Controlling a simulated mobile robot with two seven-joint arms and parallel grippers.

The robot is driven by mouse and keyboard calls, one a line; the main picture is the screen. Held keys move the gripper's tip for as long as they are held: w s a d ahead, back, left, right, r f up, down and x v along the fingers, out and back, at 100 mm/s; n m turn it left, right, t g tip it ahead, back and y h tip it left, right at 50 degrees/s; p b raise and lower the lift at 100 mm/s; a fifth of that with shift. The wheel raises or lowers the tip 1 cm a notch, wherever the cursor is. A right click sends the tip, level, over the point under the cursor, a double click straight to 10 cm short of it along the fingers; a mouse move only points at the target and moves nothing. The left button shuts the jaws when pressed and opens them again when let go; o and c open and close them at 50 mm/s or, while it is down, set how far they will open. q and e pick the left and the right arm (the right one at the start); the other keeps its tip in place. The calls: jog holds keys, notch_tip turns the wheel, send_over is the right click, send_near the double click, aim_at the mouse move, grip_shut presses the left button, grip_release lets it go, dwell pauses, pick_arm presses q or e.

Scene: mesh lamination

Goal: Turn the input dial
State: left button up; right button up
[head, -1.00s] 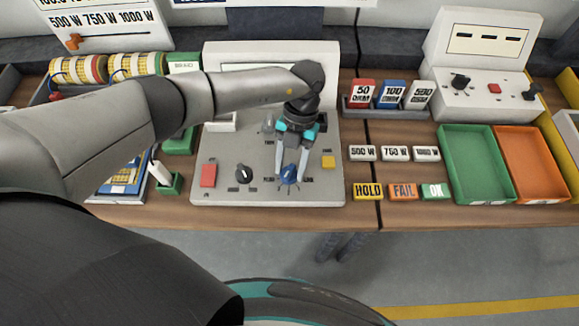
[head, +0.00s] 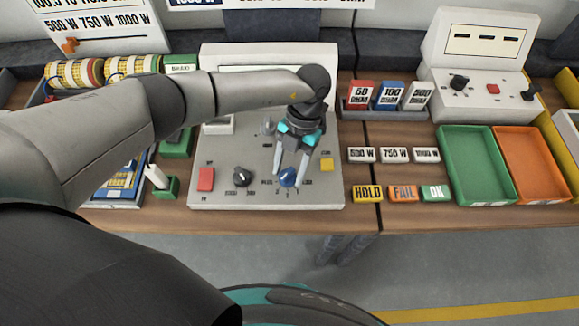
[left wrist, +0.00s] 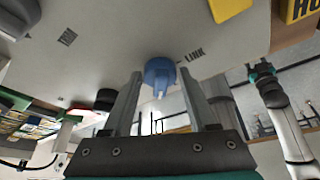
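The blue dial (head: 288,177) is on the sloped front of a light grey console (head: 225,195), near its lower edge, with printed marks around it. My left gripper (head: 289,178) reaches down to it with one finger on each side. In the left wrist view the blue dial (left wrist: 160,72) shows between and just beyond the two separated fingers (left wrist: 158,82). Gaps show beside it, so the gripper looks open around the dial rather than closed on it. A teal-tipped arm (left wrist: 265,75) at the right of the wrist view may be my right one; its fingers are unclear.
A black dial (head: 243,176) and a red button (head: 206,179) lie left of the blue dial. A yellow button (head: 326,165) is at its upper right. HOLD (head: 367,194), FAIL and OK blocks stand right of the console. Green (head: 478,165) and orange trays lie farther right.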

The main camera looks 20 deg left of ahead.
pick_arm(q)
jog(key=o, duration=0.3)
jog(key=shift+r, duration=0.1)
jog(key=b+v, duration=0.1)
jog(key=v, duration=1.4)
jog(key=shift+s, duration=0.1)
